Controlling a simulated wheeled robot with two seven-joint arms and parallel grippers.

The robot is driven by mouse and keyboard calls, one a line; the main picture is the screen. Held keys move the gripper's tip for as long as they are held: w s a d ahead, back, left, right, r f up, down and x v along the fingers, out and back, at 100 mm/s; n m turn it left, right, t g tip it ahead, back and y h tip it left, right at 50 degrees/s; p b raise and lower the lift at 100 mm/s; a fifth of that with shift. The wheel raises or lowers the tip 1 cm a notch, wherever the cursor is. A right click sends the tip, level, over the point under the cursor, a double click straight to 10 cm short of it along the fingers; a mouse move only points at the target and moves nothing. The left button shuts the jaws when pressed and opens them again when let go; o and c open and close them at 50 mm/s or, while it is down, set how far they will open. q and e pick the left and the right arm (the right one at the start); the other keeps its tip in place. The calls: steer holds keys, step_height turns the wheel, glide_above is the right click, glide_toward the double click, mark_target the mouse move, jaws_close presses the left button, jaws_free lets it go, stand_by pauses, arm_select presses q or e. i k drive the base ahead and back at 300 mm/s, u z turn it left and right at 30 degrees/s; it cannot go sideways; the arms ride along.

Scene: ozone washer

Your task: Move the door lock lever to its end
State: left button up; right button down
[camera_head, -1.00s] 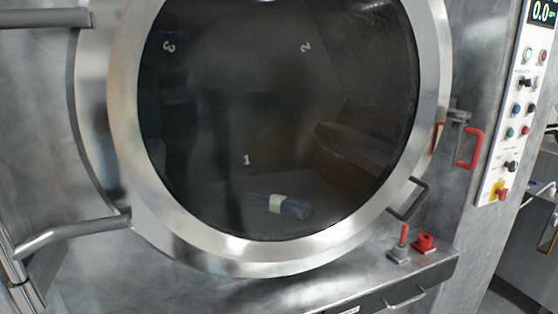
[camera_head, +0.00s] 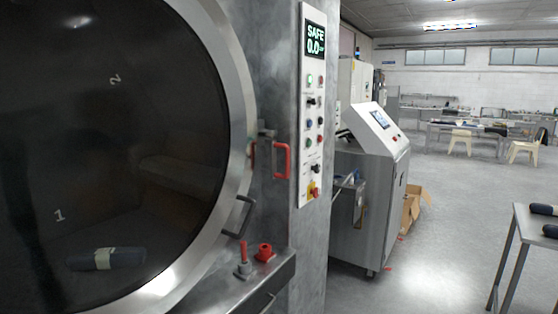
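The washer's round glass door (camera_head: 110,150) with its steel rim fills the left of the view and looks closed. The door lock lever, with a red handle (camera_head: 282,160), sits on a grey bracket (camera_head: 266,134) at the right edge of the rim. A dark loop handle (camera_head: 240,216) is on the rim below it. Through the glass I see a dark rolled bundle with a pale band (camera_head: 106,259). Neither of my grippers is in view.
A control panel (camera_head: 312,120) reading SAFE stands right of the lever. A ledge (camera_head: 272,274) below carries a small red-handled lever (camera_head: 243,256) and a red knob (camera_head: 265,252). A grey machine (camera_head: 375,185), a cardboard box (camera_head: 413,205) and a table (camera_head: 533,226) stand right; floor between is clear.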

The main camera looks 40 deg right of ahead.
mark_target(270, 134)
steer(key=z, duration=0.55)
steer(key=k, duration=0.65)
steer(key=z, duration=0.8)
steer(key=i, duration=0.9)
steer(key=u, duration=0.2)
